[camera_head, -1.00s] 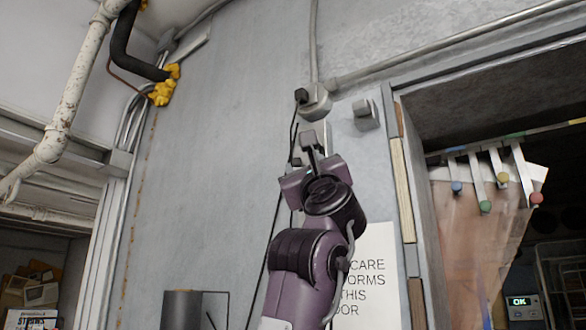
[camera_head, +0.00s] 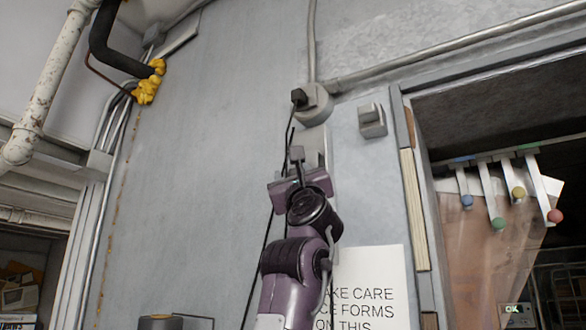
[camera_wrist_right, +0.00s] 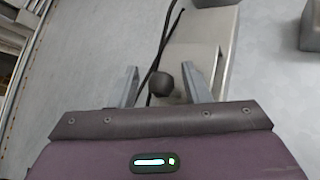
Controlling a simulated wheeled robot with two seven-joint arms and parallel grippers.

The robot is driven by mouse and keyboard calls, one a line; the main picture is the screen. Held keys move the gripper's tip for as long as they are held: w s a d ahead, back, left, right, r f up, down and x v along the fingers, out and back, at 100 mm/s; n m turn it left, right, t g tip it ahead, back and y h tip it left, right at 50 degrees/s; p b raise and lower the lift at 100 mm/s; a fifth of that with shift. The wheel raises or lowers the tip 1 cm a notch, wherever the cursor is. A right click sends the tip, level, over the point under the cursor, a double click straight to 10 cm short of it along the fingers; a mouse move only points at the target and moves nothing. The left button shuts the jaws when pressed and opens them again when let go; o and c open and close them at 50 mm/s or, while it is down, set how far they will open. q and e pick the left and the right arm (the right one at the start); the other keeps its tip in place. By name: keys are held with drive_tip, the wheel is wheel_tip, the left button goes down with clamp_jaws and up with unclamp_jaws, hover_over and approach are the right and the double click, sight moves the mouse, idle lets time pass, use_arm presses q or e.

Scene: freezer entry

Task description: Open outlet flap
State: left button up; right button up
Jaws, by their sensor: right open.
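A pale grey outlet box (camera_head: 315,140) is on the grey wall, partly hidden behind my right gripper (camera_head: 297,157). In the right wrist view the box (camera_wrist_right: 203,32) lies just beyond the fingers, with a sloped pale cover that looks like the flap (camera_wrist_right: 188,62). The cover looks closed, but I cannot be sure. My right gripper (camera_wrist_right: 160,88) is open, its two fingers apart. A dark round knob (camera_wrist_right: 162,84) appears between them, near the cover's lower left edge; I cannot tell whether anything touches. My left gripper is out of view.
A black plug (camera_head: 299,97) sits at a round conduit box (camera_head: 317,102) above. Black cables hang beside the outlet. A grey switch box (camera_head: 372,120) is to the right. A paper notice (camera_head: 372,290) is below, and a doorway with coloured-ended levers (camera_head: 498,222) is at right.

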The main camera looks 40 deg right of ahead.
drive_tip(key=shift+s+a+r, duration=0.1)
drive_tip(key=shift+s+a, duration=0.05)
drive_tip(key=shift+a, duration=0.1)
drive_tip(key=shift+d, duration=0.15)
drive_tip(key=c, duration=0.7)
clamp_jaws()
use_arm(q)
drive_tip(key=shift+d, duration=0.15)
